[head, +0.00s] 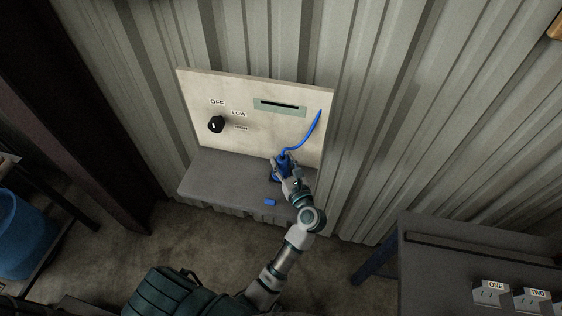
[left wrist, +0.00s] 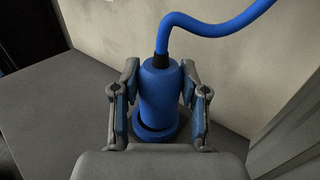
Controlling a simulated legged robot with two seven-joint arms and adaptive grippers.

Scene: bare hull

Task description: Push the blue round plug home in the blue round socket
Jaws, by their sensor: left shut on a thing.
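The blue round plug (left wrist: 160,92) stands upright between the fingers of my left gripper (left wrist: 159,108), which is shut on its sides. In the head view the plug (head: 283,160) is at the right end of the grey ledge, partly covered by my left gripper (head: 285,175). A blue cable leaves its top through a dark collar. The blue round socket (left wrist: 168,136) shows as a blue rim below the plug, with a dark band between them. How deep the plug sits is hidden. My right gripper is not in view.
A pale panel (head: 255,135) with a black knob (head: 216,124) and a slotted green plate (head: 280,107) stands behind the grey ledge (head: 225,185). A small blue block (head: 270,202) lies near the ledge's front edge. A dark bench (head: 470,265) stands at the right.

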